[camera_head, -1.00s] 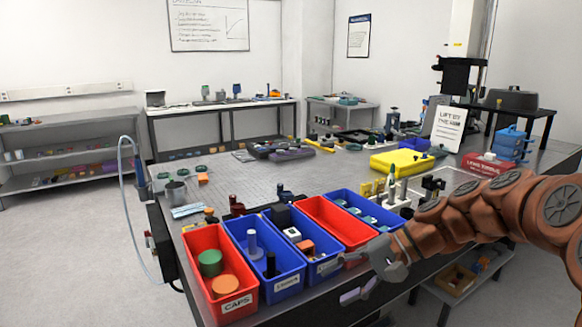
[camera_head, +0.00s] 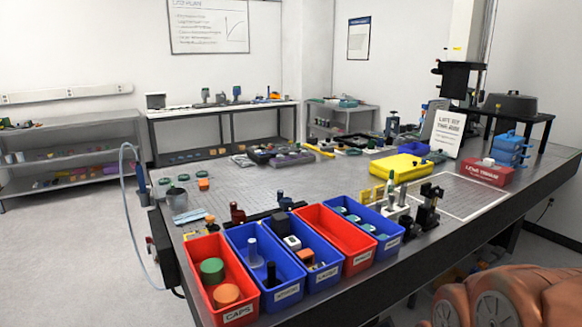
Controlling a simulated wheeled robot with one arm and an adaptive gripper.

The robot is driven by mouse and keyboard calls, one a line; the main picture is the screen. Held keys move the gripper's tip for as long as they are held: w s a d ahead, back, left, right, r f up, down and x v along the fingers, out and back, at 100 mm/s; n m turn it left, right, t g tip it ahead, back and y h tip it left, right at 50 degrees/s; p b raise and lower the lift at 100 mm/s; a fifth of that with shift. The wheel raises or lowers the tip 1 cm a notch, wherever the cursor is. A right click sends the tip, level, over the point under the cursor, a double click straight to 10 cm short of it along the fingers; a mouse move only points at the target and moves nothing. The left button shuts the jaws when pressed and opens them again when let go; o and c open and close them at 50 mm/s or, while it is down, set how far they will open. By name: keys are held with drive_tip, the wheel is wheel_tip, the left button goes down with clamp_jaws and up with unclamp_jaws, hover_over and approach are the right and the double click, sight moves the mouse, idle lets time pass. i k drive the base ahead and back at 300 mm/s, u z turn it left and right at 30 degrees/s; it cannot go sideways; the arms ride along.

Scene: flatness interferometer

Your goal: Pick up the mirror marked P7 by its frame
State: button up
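No P7 mark can be read in the head view, so I cannot tell which piece is that mirror. Black upright mounts (camera_head: 428,208) stand on the bench behind the right-hand blue bin (camera_head: 389,243). That bin holds several small teal round pieces (camera_head: 353,217). A row of yellow and white upright pieces (camera_head: 390,190) stands beside the mounts. My gripper is out of view. Only brown links of my arm show at the bottom right.
Red and blue bins line the bench's front edge, with a red bin marked CAPS (camera_head: 238,313) at the left. A yellow case (camera_head: 401,166), a red box (camera_head: 487,171) and a sign (camera_head: 449,133) stand farther back. The middle of the grey bench (camera_head: 270,185) is mostly clear.

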sight(378, 190)
drive_tip(key=z, duration=1.5)
drive_tip(key=i, duration=1.85)
drive_tip(key=u, duration=3.05)
drive_tip(key=i, duration=0.5)
drive_tip(key=u, duration=0.05)
